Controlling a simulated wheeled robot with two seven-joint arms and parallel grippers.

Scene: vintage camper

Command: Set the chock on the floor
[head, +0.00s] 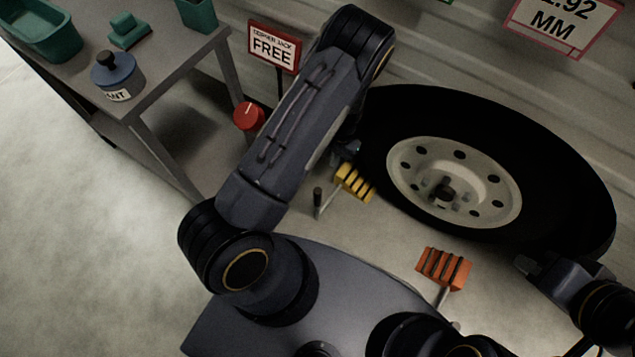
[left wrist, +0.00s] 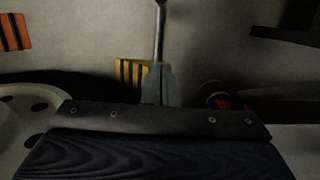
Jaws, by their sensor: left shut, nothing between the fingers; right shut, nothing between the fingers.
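A yellow chock with dark ridges (head: 355,183) sits on the floor at the left side of the big black tyre (head: 560,170). Its handle (head: 317,200) sticks out to the left. An orange ridged chock (head: 443,268) sits on the floor in front of the tyre, with its handle towards me. My left gripper (head: 350,150) is shut and empty, just above the yellow chock and partly hidden by its arm. In the left wrist view the yellow chock (left wrist: 128,72) is beside the fingertips (left wrist: 160,84); contact cannot be told. My right gripper (head: 526,266) is shut and empty, right of the orange chock.
A grey table (head: 165,75) at the left holds a blue lidded pot (head: 117,72) and green containers. A red knob-like object (head: 248,116) and a "FREE" sign (head: 274,47) stand beyond my left arm. The floor at the lower left is clear.

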